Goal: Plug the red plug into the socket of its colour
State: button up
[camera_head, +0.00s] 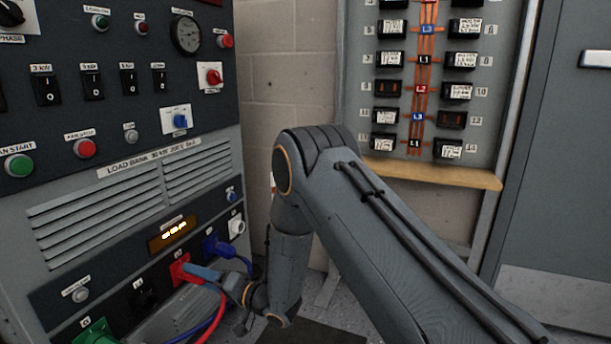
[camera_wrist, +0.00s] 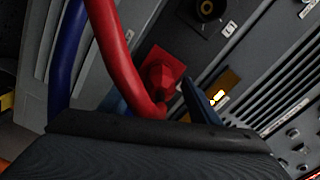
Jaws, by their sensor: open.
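The red socket (camera_head: 177,271) is a red square plate on the lower panel of the grey load bank; it also shows in the wrist view (camera_wrist: 178,62). The red plug (camera_wrist: 159,76) sits at this plate, its body against it and apparently in it; how deep I cannot tell. Its red cable (camera_wrist: 112,40) bends away from it, and hangs below my gripper in the head view (camera_head: 218,303). My gripper (camera_head: 198,272) is open at the plug, with a blue finger on either side in the wrist view (camera_wrist: 153,92). The fingers partly hide the plug.
A blue plug (camera_head: 226,249) with its cable stands in the blue socket to the right. A black socket (camera_head: 143,297) and a green socket (camera_head: 96,333) are on the left, a white one (camera_head: 237,226) far right. A breaker panel with a wooden ledge (camera_head: 430,172) is behind my arm.

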jog(key=shift+p+v, duration=1)
jog(key=shift+v, duration=1.25)
jog(key=shift+d, duration=0.15)
jog(key=p+v, duration=0.2)
jog(key=v, duration=0.5)
jog(key=shift+s+d, duration=0.15)
jog(key=shift+d, duration=0.15)
